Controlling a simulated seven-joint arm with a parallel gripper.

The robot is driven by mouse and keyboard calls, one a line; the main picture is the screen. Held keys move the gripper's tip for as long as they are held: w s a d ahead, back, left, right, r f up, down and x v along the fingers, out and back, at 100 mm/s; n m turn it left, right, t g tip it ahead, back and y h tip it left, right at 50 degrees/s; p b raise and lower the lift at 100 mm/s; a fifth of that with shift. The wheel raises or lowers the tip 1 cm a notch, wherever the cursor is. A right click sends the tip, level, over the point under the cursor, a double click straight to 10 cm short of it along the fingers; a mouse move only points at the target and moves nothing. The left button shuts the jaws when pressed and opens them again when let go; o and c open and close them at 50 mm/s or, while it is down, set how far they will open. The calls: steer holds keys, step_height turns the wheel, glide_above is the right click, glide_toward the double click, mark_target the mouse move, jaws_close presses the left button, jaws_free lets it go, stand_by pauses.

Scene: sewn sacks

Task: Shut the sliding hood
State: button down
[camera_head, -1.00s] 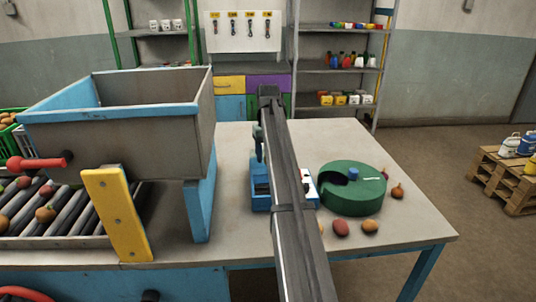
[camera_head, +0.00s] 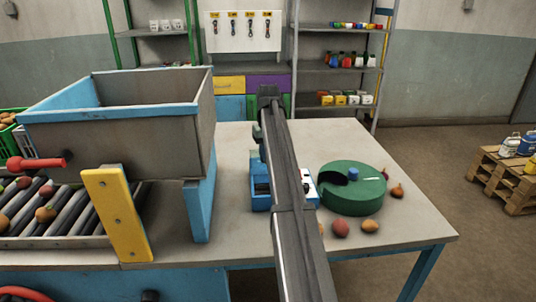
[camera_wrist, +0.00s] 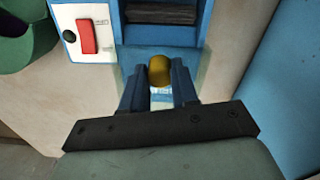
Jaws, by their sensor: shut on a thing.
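The sliding hood (camera_wrist: 200,70) appears as a clear, see-through panel in the wrist view, in front of a blue machine (camera_wrist: 117,20). A yellow-brown round knob (camera_wrist: 158,66) sits at the hood. My gripper (camera_wrist: 159,80) is shut on the knob, with one dark blue finger on each side. The machine has a dark slot at the top of the wrist view and a red switch (camera_wrist: 88,37) on a white panel. In the head view the blue machine (camera_head: 260,203) stands on the table, mostly hidden behind my arm, which also hides the hood and knob.
A green round drum (camera_head: 352,202) stands close to the machine's right, with several loose onions or potatoes around it (camera_head: 341,228). A large grey hopper (camera_head: 125,135) with blue trim and a roller conveyor (camera_head: 75,215) stand left. The table's right front (camera_head: 410,235) is clear.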

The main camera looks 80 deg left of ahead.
steer(key=d, duration=1)
steer(key=shift+d, duration=0.4)
steer(key=c, duration=1.2)
jaws_free()
steer(key=shift+d, duration=0.15)
steer(key=o, duration=0.4)
steer(key=shift+c, duration=0.2)
step_height(320, 180, up, 14)
steer(key=shift+f, duration=0.1)
